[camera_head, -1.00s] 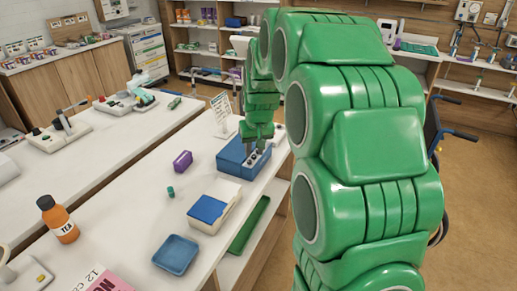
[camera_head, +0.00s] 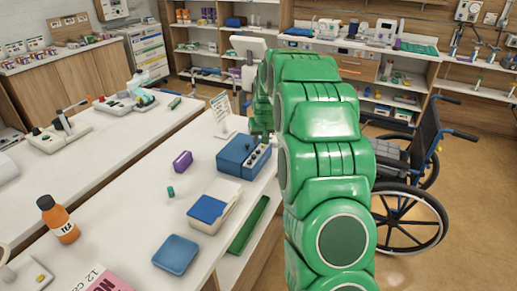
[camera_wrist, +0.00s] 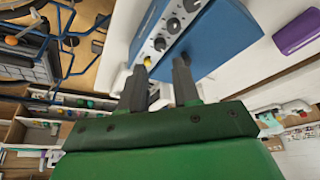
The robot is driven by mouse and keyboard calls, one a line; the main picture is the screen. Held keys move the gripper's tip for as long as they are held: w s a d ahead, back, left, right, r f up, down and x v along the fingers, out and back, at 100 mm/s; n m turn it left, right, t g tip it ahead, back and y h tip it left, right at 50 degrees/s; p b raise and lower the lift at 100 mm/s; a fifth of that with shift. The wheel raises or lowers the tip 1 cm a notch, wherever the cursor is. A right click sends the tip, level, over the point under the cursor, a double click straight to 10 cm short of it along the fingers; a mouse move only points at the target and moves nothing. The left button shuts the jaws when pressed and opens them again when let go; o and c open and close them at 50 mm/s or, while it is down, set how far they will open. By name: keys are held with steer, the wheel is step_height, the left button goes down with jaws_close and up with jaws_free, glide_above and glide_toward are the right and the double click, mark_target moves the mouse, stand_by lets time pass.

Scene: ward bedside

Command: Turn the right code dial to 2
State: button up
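The blue box (camera_head: 236,152) sits on the white counter near its right edge. Its pale front panel (camera_head: 257,160) carries a row of dark round dials. In the wrist view the blue box (camera_wrist: 212,38) fills the upper middle, with dials such as one dark dial (camera_wrist: 160,44) and another dial (camera_wrist: 174,25) on the panel. A small yellow spot shows by the left fingertip. My gripper (camera_wrist: 160,66) is open, its two dark fingers apart with nothing seen between them, pointing toward the panel's near end. Contact cannot be told. In the head view my arm hides the gripper. Dial readings are too small to read.
A purple box (camera_head: 182,161), a small green item (camera_head: 170,191), a white-and-blue container (camera_head: 212,208), a blue tray (camera_head: 175,254) and an orange bottle (camera_head: 58,220) stand on the counter. A sign (camera_head: 221,110) stands behind the box. A wheelchair (camera_head: 405,190) is at the right.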

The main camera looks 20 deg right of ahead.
mark_target(258, 151)
steer(key=shift+x, duration=3.55)
steer(key=shift+c, duration=0.2)
jaws_close()
